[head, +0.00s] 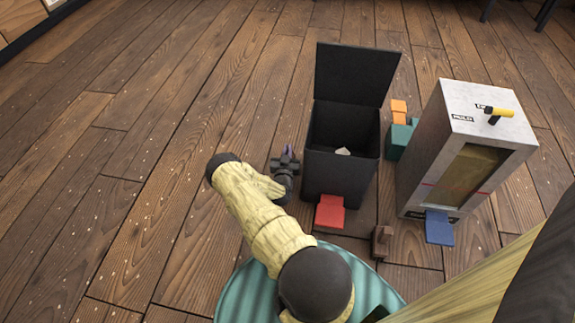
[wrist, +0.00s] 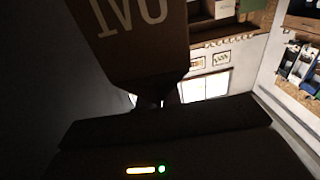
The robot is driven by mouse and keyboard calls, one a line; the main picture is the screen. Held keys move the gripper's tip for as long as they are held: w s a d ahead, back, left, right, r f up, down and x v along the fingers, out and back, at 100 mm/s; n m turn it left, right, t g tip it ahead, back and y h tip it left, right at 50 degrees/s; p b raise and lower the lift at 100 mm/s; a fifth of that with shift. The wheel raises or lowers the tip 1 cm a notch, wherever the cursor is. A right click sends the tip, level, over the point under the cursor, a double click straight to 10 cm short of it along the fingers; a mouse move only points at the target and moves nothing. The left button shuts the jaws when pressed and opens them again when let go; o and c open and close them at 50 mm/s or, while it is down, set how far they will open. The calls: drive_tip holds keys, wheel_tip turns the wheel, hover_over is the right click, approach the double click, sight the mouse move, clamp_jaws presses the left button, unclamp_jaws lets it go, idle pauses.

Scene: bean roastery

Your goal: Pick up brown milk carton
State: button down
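In the wrist view, the brown milk carton (wrist: 135,45) fills the upper left, with large pale letters that appear upside down. Its tapered end points to the dark body of my gripper (wrist: 155,100) and meets the fingers there. The fingers look closed on this narrow end, though the contact is in deep shadow. In the head view, my gripper (head: 285,172) is just left of the black bin. I cannot make out the carton in it there.
The black bin (head: 340,180) has its lid up, a pale scrap inside and a red pedal (head: 330,211). A grey cabinet (head: 488,110) with a blue pedal (head: 438,228) stands to its right. A small brown block (head: 381,241) lies in front. The wooden floor at left is clear.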

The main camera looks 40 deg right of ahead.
drive_tip(key=shift+s+d+f, duration=0.15)
drive_tip(key=shift+s+f, duration=0.1)
drive_tip(key=shift+f, duration=0.1)
wheel_tip(320, 180, up, 28)
drive_tip(key=p, duration=1.5)
drive_tip(key=shift+w, duration=0.15)
drive_tip(key=shift+r, duration=0.1)
